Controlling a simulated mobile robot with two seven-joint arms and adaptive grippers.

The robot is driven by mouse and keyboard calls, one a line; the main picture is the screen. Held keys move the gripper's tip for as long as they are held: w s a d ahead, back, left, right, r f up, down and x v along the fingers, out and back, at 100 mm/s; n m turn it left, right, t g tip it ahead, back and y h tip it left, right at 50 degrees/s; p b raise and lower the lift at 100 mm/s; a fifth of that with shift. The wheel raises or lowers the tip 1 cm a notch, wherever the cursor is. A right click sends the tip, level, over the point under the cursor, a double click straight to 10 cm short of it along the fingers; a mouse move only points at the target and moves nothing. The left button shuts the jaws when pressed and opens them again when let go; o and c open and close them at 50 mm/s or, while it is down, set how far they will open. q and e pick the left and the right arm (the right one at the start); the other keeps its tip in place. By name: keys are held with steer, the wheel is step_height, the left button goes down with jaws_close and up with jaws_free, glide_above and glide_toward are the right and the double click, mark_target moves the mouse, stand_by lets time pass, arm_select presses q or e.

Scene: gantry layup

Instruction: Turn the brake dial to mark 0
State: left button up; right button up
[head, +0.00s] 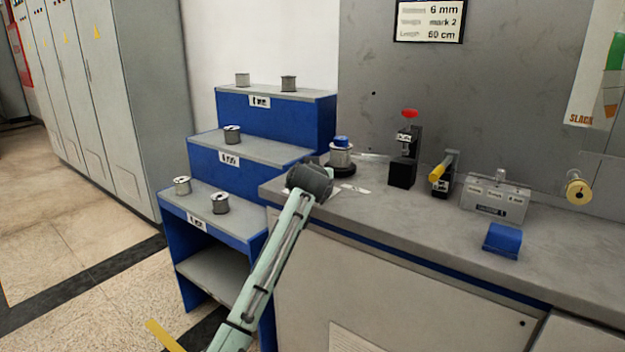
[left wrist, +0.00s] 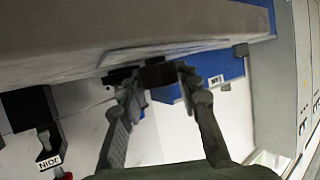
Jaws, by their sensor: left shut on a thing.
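My left gripper (head: 310,180) is at the left end of the grey counter, in front of a spool with a blue cap (head: 341,155) on a dark round base. In the head view its own body hides the fingertips. In the left wrist view the two fingers of the left gripper (left wrist: 158,82) close from both sides on a dark piece, which I take to be the brake dial (left wrist: 158,73). The dial's marks and pointer cannot be read in either view. My right gripper is not in view.
A black post with a red knob (head: 403,158), a yellow-handled device (head: 440,177), a grey box (head: 496,198) and a blue block (head: 503,240) stand along the counter (head: 400,215). Blue steps (head: 275,118) with several spools stand left. A sign (head: 430,20) reads 6 mm, mark 2, 60 cm.

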arm_select(q)
steer(key=o, duration=1.2)
steer(key=shift+c, duration=0.2)
steer(key=v, duration=1.2)
